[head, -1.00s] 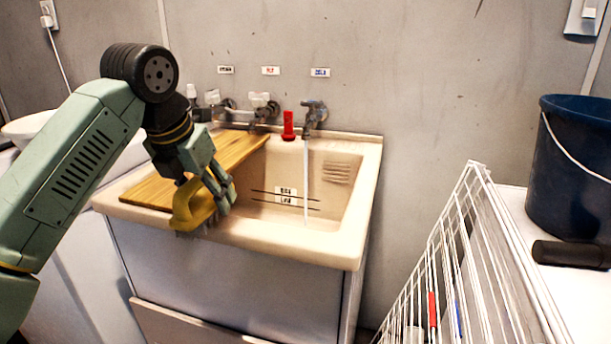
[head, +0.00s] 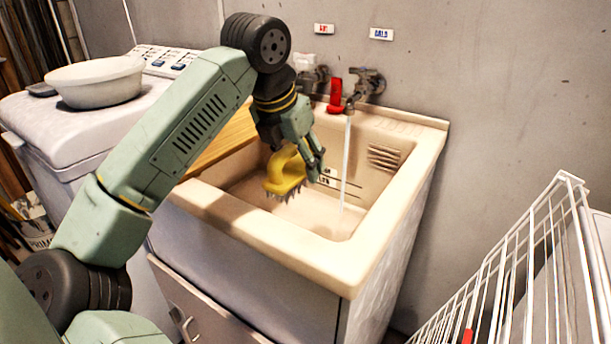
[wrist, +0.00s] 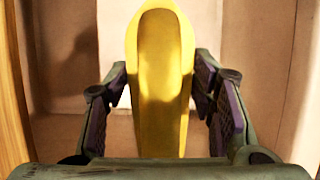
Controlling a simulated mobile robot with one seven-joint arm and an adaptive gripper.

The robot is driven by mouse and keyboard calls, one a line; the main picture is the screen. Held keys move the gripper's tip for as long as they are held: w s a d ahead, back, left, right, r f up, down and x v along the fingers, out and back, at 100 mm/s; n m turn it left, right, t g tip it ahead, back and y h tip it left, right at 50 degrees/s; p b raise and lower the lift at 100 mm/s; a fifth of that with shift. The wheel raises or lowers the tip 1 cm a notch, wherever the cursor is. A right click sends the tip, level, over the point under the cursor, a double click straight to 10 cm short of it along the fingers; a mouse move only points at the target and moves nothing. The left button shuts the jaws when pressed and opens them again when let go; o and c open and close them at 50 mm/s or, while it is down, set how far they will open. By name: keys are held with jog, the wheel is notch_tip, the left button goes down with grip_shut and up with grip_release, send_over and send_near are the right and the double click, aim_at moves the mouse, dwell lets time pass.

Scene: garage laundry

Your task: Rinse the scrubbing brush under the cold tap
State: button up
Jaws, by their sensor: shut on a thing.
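My gripper (head: 309,160) is shut on the yellow handle of the scrubbing brush (head: 284,172). In the head view the brush hangs over the sink basin, bristles down, to the left of the water stream (head: 346,165). The wrist view shows the yellow handle (wrist: 160,75) between my two fingers. The tap on the right (head: 364,88), under a blue-lettered label (head: 381,34), is running. Its stream falls into the sink (head: 300,232) and is apart from the brush.
A wooden board (head: 222,138) covers the sink's left part. A white wire rack (head: 530,260) stands at front right.

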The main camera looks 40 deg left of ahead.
jog(key=shift+d+f, duration=0.1)
jog(key=shift+f, duration=0.8)
jog(key=shift+w+f, duration=0.2)
jog(key=shift+f, duration=0.1)
jog(key=w+f+p, duration=0.2)
jog(key=w+p, duration=0.1)
jog(key=w, duration=1)
jog(key=shift+w+a+f+p, duration=0.3)
jog(key=shift+w+f, duration=0.05)
jog(key=shift+w, duration=0.05)
jog(key=shift+s+d+b, duration=0.2)
jog(key=shift+s+b, duration=1.75)
jog(key=shift+s, duration=2)
jog(key=shift+s+r, duration=0.1)
jog(key=shift+s, duration=0.05)
